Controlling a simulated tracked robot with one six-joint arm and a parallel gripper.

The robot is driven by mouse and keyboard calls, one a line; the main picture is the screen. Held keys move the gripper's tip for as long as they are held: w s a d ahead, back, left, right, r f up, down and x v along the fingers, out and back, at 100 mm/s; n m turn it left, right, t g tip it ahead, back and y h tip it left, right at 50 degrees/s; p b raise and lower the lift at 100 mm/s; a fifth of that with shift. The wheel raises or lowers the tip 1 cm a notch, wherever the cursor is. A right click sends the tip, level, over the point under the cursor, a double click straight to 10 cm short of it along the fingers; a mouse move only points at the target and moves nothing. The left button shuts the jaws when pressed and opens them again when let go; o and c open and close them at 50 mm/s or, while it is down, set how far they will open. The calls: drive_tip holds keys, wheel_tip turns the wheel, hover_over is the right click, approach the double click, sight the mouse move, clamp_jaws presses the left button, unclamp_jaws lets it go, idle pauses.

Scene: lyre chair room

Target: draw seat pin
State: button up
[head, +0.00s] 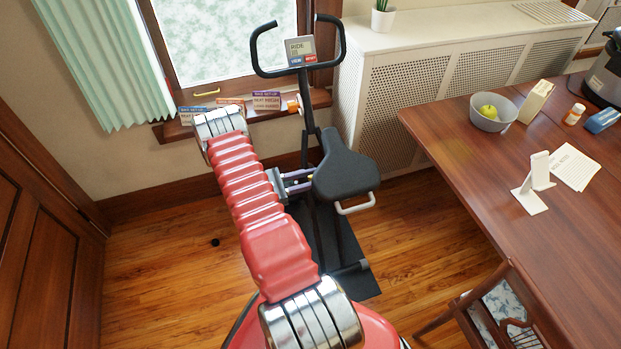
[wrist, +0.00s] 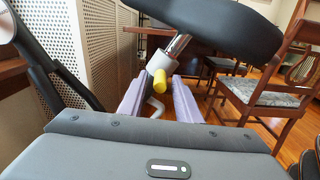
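The seat pin shows in the wrist view as a yellow knob (wrist: 160,80) at the grey collar (wrist: 161,64) around the silver seat post (wrist: 178,45). It sits between the tips of my gripper's lavender fingers (wrist: 159,88), with a gap visible on each side. My gripper is open; contact with the knob does not show. In the head view my gripper (head: 301,181) points right, beside the exercise bike's dark saddle (head: 345,165). The saddle also spans the top of the wrist view (wrist: 215,22). I cannot make out the pin in the head view.
Bike handlebars (head: 298,70) stand behind. Small cards (head: 266,101) are on the windowsill. A perforated radiator cover (head: 400,100) stands behind the bike. A wooden table (head: 470,165) and chair (head: 500,310) are on the right. Floor (head: 165,265) at left is mostly clear.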

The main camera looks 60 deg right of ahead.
clamp_jaws()
idle(0.4)
drive_tip(key=shift+v, duration=1)
drive_tip(key=shift+o, duration=0.8)
unclamp_jaws()
